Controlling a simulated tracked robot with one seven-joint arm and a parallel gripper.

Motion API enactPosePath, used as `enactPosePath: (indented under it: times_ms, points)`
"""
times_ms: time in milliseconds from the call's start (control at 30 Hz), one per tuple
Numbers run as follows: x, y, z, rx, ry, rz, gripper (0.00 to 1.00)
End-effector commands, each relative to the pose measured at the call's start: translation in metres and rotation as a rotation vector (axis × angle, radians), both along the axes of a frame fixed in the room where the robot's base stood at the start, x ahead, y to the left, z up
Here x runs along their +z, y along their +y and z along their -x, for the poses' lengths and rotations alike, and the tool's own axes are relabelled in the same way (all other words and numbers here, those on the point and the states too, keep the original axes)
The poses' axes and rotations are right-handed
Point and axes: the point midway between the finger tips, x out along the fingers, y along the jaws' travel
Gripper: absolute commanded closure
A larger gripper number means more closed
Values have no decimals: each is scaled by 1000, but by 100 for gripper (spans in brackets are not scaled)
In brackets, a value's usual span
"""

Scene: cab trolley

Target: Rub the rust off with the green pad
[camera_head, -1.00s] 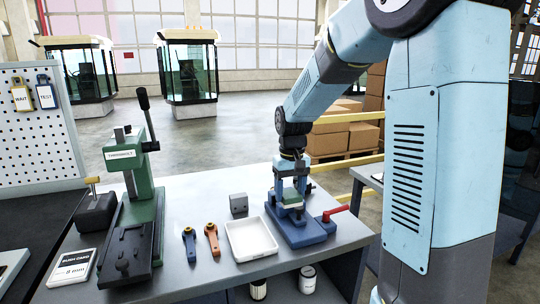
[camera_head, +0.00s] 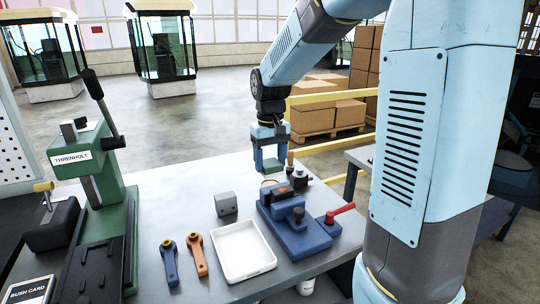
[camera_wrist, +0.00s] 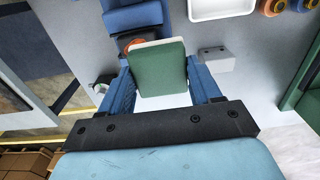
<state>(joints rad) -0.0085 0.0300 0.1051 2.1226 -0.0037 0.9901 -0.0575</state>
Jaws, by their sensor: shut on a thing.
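My gripper (camera_head: 270,160) is shut on the green pad (camera_wrist: 161,72), which sits between its two blue fingers. The pad also shows small in the head view (camera_head: 271,166). It has a pale layer along one edge. My gripper hangs above the table's far side, behind the blue vise (camera_head: 312,240). A reddish-brown patch, apparently rust, shows on the part in the vise (camera_head: 283,190). In the wrist view an orange-brown edge (camera_wrist: 127,42) shows beside the pad, which partly hides it. The pad looks clear of the vise in the head view.
A white tray (camera_head: 226,270), a grey block (camera_head: 226,203), and blue (camera_head: 169,262) and orange (camera_head: 197,256) handled parts lie left of the vise. A red lever (camera_head: 340,212) sticks out right. Small items stand behind the vise. A green press (camera_head: 105,195) stands left.

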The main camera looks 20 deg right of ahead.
Motion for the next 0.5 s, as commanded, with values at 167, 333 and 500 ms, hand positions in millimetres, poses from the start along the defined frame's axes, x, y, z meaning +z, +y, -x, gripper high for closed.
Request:
enactPosePath:
  times_ms: [167, 333, 500]
  points:
    - [-16, -4, 0, -8, 1, 0, 65]
    - [-31, -6, 0, -11, 3, 1, 65]
    - [-46, -6, 0, -12, 1, 0, 65]
